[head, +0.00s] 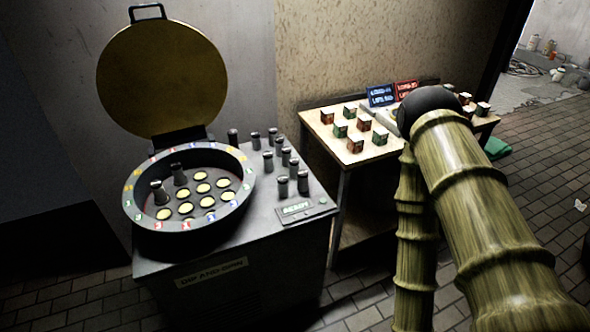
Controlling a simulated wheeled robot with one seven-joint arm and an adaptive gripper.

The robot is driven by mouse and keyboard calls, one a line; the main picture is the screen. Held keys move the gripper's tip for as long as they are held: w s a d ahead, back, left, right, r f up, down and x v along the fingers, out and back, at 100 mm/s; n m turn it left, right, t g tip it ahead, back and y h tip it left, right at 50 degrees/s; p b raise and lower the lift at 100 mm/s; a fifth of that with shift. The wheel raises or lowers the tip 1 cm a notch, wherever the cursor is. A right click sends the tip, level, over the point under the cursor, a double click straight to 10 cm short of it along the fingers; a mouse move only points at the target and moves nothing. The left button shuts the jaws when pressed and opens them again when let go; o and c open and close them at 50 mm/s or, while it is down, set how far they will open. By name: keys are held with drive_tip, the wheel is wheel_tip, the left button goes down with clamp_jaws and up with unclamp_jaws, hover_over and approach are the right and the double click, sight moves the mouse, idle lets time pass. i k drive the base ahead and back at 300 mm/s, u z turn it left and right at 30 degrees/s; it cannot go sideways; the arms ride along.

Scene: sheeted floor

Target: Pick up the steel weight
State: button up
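I cannot single out a steel weight for certain. Several small dark cylinders with pale grey bands (283,186) stand upright on the top of a grey machine (262,229), right of its round bowl. Two similar cylinders (160,192) stand inside the bowl among yellow round spots. My gripper is not in view. Links of my arm, with a bamboo look and a black joint, rise at the right and hide part of the table behind.
The machine's round yellow lid (162,80) stands open against the wall. Right of it, a table (335,150) holds several small red and green boxes (366,124) and blue and red signs (380,95). Tiled floor (540,180) is open at the right.

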sight(294, 161)
drive_tip(key=z, duration=0.1)
drive_tip(key=k, duration=0.5)
drive_tip(key=u, duration=0.85)
drive_tip(key=i, duration=1.2)
drive_tip(key=z, duration=0.45)
